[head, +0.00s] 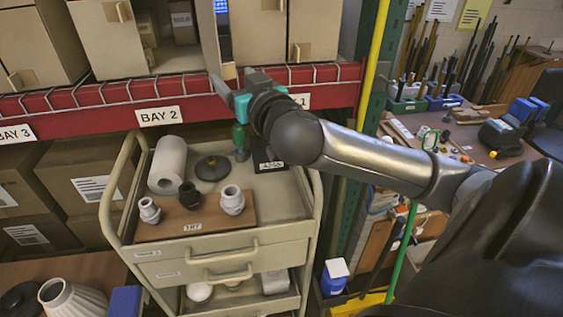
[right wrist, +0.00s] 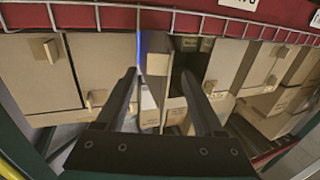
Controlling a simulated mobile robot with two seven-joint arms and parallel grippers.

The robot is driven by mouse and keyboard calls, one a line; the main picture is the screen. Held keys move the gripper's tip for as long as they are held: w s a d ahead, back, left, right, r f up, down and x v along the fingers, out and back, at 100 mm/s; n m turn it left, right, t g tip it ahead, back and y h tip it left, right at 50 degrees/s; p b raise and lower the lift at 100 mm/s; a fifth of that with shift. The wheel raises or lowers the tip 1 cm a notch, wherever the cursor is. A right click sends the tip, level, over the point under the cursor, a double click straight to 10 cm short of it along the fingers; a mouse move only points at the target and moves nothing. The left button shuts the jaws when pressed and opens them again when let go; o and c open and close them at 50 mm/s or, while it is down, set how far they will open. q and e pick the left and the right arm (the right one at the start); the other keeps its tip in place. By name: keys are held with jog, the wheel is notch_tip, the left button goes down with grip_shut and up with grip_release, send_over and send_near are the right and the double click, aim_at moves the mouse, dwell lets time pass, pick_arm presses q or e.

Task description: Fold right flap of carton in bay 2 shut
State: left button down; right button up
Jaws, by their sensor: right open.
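The open carton (head: 168,52) in bay 2 stands on the shelf behind the red beam, with brown boxes inside. Its left flap (head: 108,38) is swung out to the left and bears a small tab. Its right flap (head: 209,38) stands out towards me, seen nearly edge-on. My right gripper (head: 229,88) is open at the lower front end of the right flap, just above the beam. In the right wrist view, which is upside down, the right flap (right wrist: 154,98) shows as a narrow strip between the two fingers; contact cannot be told. My left gripper is not in view.
The red beam (head: 75,98) with a wire rail runs below the cartons. Shut cartons stand in bay 3 (head: 35,50) and bay 1 (head: 258,30). A cart (head: 285,200) with lamp parts stands below. A yellow post (head: 374,60) rises right of the gripper.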

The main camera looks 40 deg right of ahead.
jog(key=d+p+v, duration=0.1)
jog(key=p+v, duration=0.8)
jog(key=v, duration=0.1)
jog(key=s+f+g, duration=0.1)
jog(key=f+g, duration=0.2)
jog(key=f, duration=0.3)
jog(key=s+f+g+h, duration=0.1)
jog(key=s+f+g, duration=0.1)
jog(key=f, duration=0.4)
jog(key=shift+s+d+g, duration=0.15)
jog(key=shift+s+g, duration=0.15)
jog(key=shift+g, duration=0.1)
jog(key=shift+f, duration=0.1)
